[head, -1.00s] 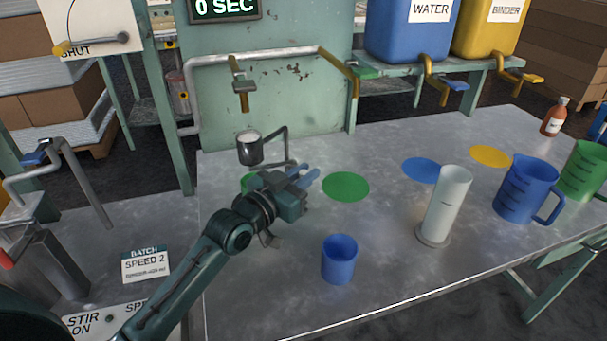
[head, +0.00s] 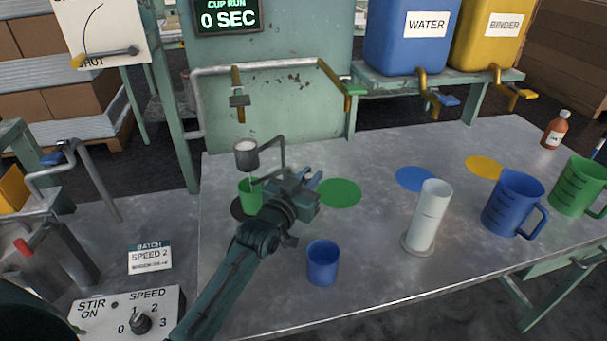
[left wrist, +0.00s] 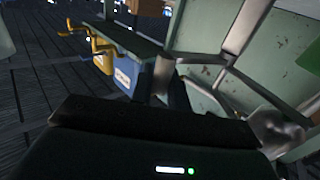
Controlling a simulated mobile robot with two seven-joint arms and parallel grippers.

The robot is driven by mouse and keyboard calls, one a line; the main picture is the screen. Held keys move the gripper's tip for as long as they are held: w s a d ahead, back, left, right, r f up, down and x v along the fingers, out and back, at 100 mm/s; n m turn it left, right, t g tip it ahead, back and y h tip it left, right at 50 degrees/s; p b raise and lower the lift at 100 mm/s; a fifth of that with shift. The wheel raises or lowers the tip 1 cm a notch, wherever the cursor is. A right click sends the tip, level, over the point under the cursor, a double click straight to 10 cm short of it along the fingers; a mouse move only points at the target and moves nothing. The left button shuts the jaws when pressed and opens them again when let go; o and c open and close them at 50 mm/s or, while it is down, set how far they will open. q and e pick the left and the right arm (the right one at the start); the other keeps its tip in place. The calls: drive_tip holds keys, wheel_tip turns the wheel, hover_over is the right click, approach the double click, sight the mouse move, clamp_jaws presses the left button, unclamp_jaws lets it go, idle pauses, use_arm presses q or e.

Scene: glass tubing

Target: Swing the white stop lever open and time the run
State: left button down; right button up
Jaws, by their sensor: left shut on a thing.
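A small grey metal cup (head: 246,155) with pale contents hangs from a bent grey rod (head: 284,152) at the back left of the table. A green cup (head: 250,197) stands below it on a dark round patch. A thin pale bar, apparently the stop lever (head: 264,180), runs from under the metal cup towards my left gripper (head: 311,182). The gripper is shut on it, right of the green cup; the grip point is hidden. The timer display (head: 228,20) reads 0 SEC. In the left wrist view the dark fingers (left wrist: 166,92) show, but what they hold is unclear.
A blue cup (head: 322,262) stands in front of my left gripper. A white cylinder (head: 429,218), blue jug (head: 513,203) and green jug (head: 578,186) stand to the right. A valve on a pipe (head: 238,98) hangs above. Green, blue and yellow discs mark the table.

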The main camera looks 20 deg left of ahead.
use_arm(q)
drive_tip(key=shift+w+d+r+p, duration=0.15)
drive_tip(key=shift+w+d+p, duration=0.35)
drive_tip(key=shift+w, duration=0.55)
drive_tip(key=shift+d, duration=0.15)
drive_tip(key=c, duration=1.4)
unclamp_jaws()
drive_tip(key=v, duration=1.3)
drive_tip(key=shift+b, duration=0.3)
